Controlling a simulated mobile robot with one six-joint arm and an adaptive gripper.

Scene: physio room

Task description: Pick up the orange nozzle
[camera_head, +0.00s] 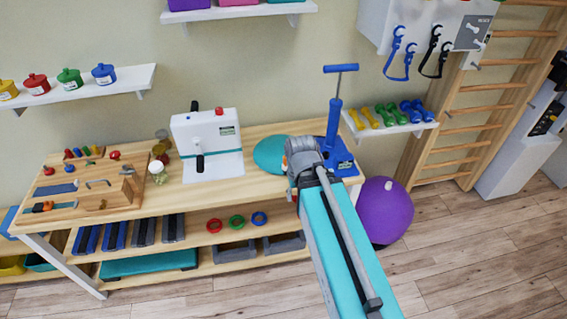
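I cannot make out an orange nozzle for certain. A small orange-red spot (291,182) shows at the left edge of my arm's end, too small to identify. A blue hand pump (335,120) stands upright at the right end of the wooden table (225,195). A teal dome (268,154) lies left of it, partly covered by my arm. The grey end of my arm (303,158) is over the table's right end, between the dome and the pump in the picture. My gripper's fingers cannot be made out, nor whether they hold anything.
A white device (207,135) stands mid-table. A wooden board (85,195) with small fittings and tools is at the left. A purple ball (385,210) rests on the floor right of the table. A dumbbell shelf (390,128) projects behind the pump. The right foreground floor is clear.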

